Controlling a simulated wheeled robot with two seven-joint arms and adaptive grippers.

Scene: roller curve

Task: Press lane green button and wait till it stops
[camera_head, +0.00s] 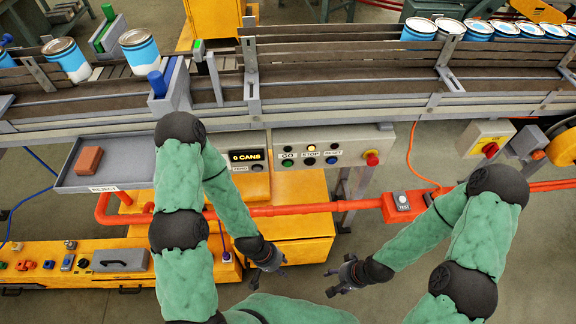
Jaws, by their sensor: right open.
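The control panel (345,147) is on the front of the conveyor. Its green button (288,163) sits under the GO label. A dark button (310,162) is under STOP and a blue button (332,161) is under RESET. The lamp above STOP (311,148) glows yellow. A display (247,156) reads "0 CANS". My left gripper (272,263) hangs below the panel, apart from the buttons; its jaw opening is too small to tell. My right gripper (338,280) is open and empty, lower and to the right, touching nothing.
Blue-and-white cans (140,52) stand on the conveyor (330,100) at left and upper right. A reject tray (112,178) holds a red-brown block (89,161). An orange rail (300,209) with a TEST box (403,203) crosses below the panel. A red knob (372,158) is at right.

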